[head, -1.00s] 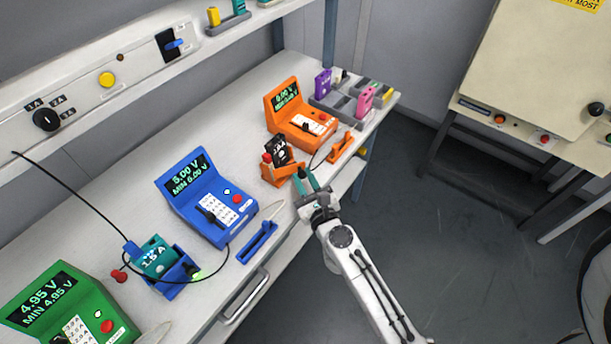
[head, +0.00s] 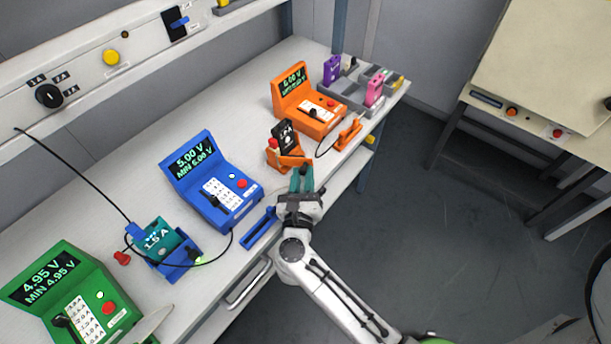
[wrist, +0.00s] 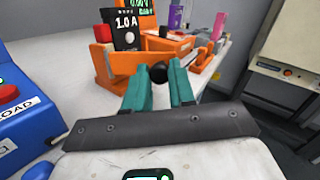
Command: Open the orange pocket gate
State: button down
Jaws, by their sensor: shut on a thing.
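The orange pocket (head: 274,158) stands near the bench's front edge, with a black cell (head: 287,136) upright in it. The cell reads 1.0 A in the wrist view (wrist: 127,32). The orange gate (wrist: 128,61) runs across the pocket's near side, and a black knob (wrist: 157,72) shows at its right end. My gripper (head: 302,175) has teal fingers and points at the pocket from the front. In the wrist view the fingers (wrist: 160,84) are closed about the knob. The fingers hide part of the gate, so I cannot tell how far it is swung.
The orange meter (head: 302,96) stands behind the pocket, with an orange holder (head: 347,134) to its right. A blue meter (head: 205,170) is on the left, with a blue holder (head: 257,232) by the bench edge. A grey tray (head: 350,92) lies farther back. Open floor lies right.

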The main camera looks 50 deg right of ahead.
jog(key=shift+a, duration=0.2)
dwell(0.3)
jog(key=c, duration=0.9)
grip_release()
jog(key=shift+c, duration=0.2)
jog(key=b+v, duration=0.2)
jog(key=v, duration=0.8)
jog(key=shift+a+b, duration=0.35)
jog(key=shift+s, duration=0.15)
